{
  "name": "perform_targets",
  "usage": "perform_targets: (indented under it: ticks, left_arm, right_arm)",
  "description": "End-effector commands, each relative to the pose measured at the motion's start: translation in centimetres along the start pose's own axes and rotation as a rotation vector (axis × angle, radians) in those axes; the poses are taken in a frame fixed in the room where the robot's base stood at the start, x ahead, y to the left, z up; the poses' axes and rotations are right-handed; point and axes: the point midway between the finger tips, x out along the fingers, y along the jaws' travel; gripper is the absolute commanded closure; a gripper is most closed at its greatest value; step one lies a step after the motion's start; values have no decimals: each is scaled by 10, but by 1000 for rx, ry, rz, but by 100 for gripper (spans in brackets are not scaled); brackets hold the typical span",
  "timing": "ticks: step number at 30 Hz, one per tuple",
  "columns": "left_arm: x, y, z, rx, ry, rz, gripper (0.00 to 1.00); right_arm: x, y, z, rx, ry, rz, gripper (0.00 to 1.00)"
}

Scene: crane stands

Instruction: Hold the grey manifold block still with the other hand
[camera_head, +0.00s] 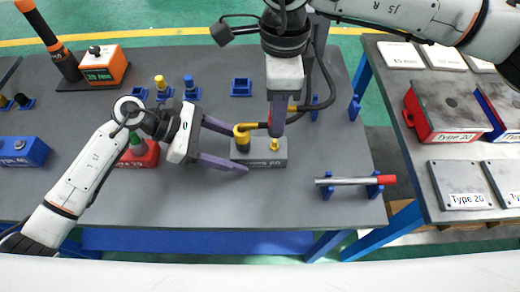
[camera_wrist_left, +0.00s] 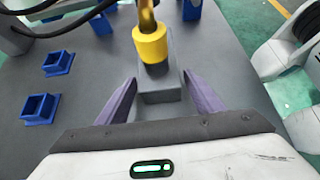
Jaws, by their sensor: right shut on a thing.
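The grey manifold block (camera_head: 262,161) lies on the dark bench top. A yellow round fitting (camera_head: 242,138) stands at its left end and a small brass fitting (camera_head: 274,146) at its right. My left gripper (camera_head: 240,151) is open, its purple fingers on either side of the block's left end. In the left wrist view the block (camera_wrist_left: 161,92) shows between the fingers (camera_wrist_left: 160,97), with gaps on both sides. My right gripper (camera_head: 277,128) comes down from above, shut on a yellow part that runs toward the yellow fitting. The fingers partly hide its grip.
A metal rod with a red end (camera_head: 348,181) rests on blue holders right of the block. A red block with a green top (camera_head: 138,155) stands by my left wrist. Blue sockets (camera_head: 241,87) lie behind. A second table (camera_head: 410,165) with labelled plates is at right.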

Motion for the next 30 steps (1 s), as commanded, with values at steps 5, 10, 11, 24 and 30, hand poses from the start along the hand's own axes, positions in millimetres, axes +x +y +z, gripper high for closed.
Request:
perform_targets:
  ticks: [5,10,11,24,30]
  left_arm:
    - [0,0,0,0,0,0,31]
    - [-2,0,0,0,1,0,31]
    - [-3,0,0,1,1,1,31]
    - [-84,1,-1,1,4,3,31]
    - [-112,0,0,0,2,2,31]
  right_arm:
    - [0,0,0,0,0,-1,99]
    - [0,0,0,0,0,-1,99]
    - [0,0,0,0,0,-1,99]
    - [0,0,0,0,0,-1,99]
    - [0,0,0,0,0,-1,99]
